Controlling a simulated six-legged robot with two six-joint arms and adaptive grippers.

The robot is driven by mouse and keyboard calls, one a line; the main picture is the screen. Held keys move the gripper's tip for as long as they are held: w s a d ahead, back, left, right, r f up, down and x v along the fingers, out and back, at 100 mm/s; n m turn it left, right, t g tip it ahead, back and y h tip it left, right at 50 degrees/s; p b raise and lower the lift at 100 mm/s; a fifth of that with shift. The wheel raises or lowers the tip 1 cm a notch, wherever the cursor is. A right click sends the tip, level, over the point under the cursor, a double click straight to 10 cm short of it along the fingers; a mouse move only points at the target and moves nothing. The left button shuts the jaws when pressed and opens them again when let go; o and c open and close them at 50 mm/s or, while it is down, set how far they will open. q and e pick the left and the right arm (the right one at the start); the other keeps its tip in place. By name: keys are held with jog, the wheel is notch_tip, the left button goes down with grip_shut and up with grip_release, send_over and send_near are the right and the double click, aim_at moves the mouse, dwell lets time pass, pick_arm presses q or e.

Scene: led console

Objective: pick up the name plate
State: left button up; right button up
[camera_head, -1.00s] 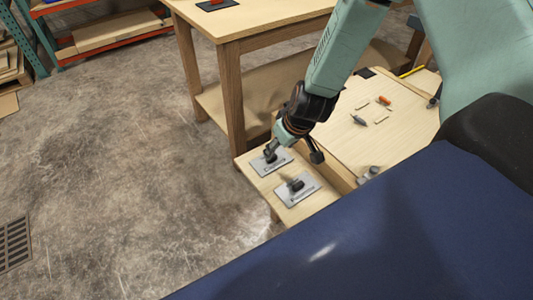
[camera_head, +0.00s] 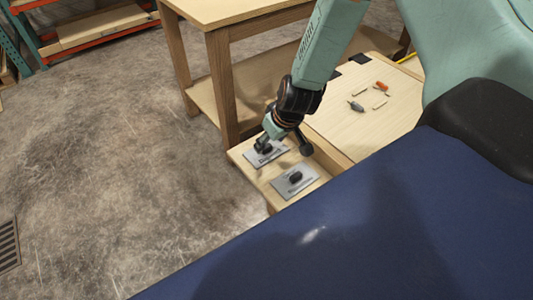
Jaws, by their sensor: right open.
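Two grey name plates with dark lettering and a dark knob lie flat on a low wooden bench (camera_head: 247,171). The farther plate (camera_head: 279,153) is partly covered by my right gripper (camera_head: 264,146). The nearer plate (camera_head: 295,183) lies clear of the gripper, with its dark knob showing. The lettering is too small to read surely. My right gripper is open, its fingers low at the knob of the farther plate. I cannot tell whether they touch it. My left gripper is not in view.
A taller wooden table (camera_head: 224,80) stands close behind the gripper. Open concrete floor lies left. My blue body fills the lower right.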

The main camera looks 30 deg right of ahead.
aim_at(267, 147)
jog(key=b+x, duration=0.2)
jog(key=x, duration=0.2)
jog(key=shift+w+d+f, duration=0.1)
jog(key=shift+w+d, duration=0.05)
jog(key=shift+s+r, duration=0.25)
jog(key=shift+r, duration=0.15)
jog(key=shift+w+f, duration=0.2)
jog(key=c, duration=0.5)
jog(key=shift+s+r, duration=0.1)
jog(key=shift+s, duration=0.05)
jog(key=shift+c, duration=1.4)
grip_shut()
